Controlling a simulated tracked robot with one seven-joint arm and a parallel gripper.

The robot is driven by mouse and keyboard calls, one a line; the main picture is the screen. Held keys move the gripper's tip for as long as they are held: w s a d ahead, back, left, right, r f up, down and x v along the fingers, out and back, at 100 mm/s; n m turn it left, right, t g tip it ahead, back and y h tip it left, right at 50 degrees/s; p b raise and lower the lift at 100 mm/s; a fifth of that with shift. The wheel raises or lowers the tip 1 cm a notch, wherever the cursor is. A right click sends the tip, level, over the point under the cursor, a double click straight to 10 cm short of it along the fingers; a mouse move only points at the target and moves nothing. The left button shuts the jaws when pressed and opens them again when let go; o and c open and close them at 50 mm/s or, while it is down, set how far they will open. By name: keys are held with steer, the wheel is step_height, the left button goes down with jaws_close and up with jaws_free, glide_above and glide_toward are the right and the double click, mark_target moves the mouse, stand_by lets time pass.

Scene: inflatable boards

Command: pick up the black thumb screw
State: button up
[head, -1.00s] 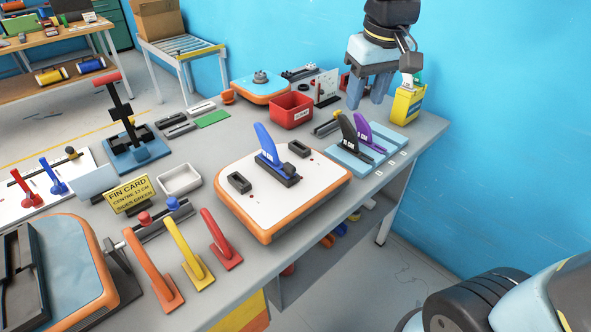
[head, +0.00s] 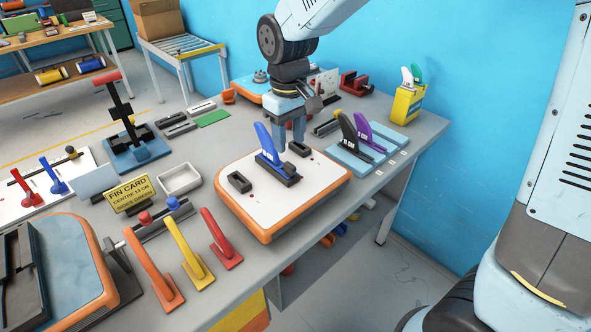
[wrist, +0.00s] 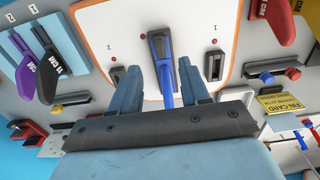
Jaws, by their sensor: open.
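I cannot make out a black thumb screw for certain in either view; several black parts are too small to tell. My gripper (head: 291,133) is open and empty, pointing down over the back edge of the white board (head: 262,218) with orange sides. A blue fin (head: 264,143) stands in a black fin box (head: 287,175) on that board. In the wrist view the blue fin (wrist: 166,79) shows between my two fingers (wrist: 158,70), with no grip on it visible. Two empty black boxes (head: 238,182) (head: 299,149) lie on either side of the fin.
Black and purple fins (head: 363,134) stand on light-blue pads to the right. A dark rail with a brass knob (head: 338,114) lies behind them.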

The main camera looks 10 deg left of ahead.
mark_target(290, 165)
steer(key=shift+f, duration=3.85)
jaws_close()
